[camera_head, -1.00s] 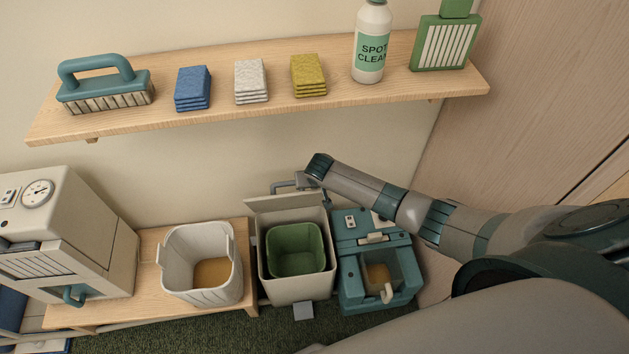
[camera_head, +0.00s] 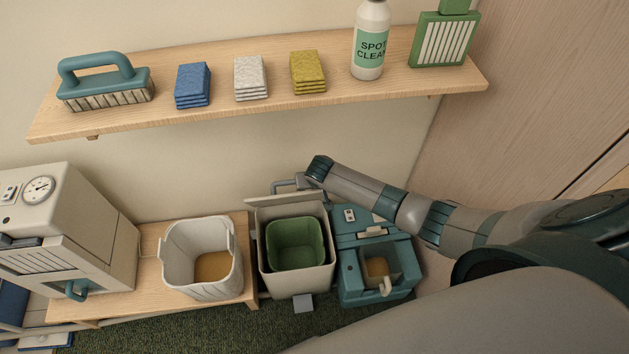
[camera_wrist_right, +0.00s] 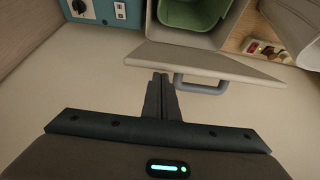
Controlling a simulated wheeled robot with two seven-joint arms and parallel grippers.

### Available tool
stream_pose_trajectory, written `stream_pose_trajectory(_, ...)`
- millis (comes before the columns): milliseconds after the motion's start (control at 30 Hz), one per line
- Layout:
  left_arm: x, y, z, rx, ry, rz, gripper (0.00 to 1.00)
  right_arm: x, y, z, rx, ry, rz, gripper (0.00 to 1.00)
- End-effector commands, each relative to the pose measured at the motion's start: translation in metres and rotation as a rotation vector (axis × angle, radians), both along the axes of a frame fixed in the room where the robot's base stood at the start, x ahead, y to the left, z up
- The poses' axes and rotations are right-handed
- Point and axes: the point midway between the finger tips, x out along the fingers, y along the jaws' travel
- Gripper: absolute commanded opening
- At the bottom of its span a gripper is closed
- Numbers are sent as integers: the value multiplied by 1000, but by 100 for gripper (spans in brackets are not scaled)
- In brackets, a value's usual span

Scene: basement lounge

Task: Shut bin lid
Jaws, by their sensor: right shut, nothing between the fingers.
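The bin (camera_head: 298,280) is a pale box on the floor with a green inner bucket (camera_head: 296,243). Its lid (camera_head: 284,200) stands open, tilted up at the back near the wall, with a grey handle (camera_head: 284,184) on its rear side. In the right wrist view the lid (camera_wrist_right: 205,61) crosses the top, with its handle (camera_wrist_right: 205,88) facing me. My right gripper (camera_wrist_right: 161,76) is shut and empty; its fingertips are close to the lid's back face, just left of the handle. Whether they touch it is unclear. My left gripper is not in view.
A teal machine (camera_head: 349,288) stands close to the bin's right. A low wooden bench (camera_head: 150,240) with a white basket (camera_head: 202,284) is at its left. A wall shelf (camera_head: 215,112) with cleaning items hangs above. A wooden panel (camera_head: 510,110) rises at right.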

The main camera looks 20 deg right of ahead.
Motion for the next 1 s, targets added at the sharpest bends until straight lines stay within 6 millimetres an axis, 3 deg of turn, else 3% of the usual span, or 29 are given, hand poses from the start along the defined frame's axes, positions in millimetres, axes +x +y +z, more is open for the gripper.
stream_pose_trajectory(1000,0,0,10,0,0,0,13,-18,0,-8,-6,5,-4,0)
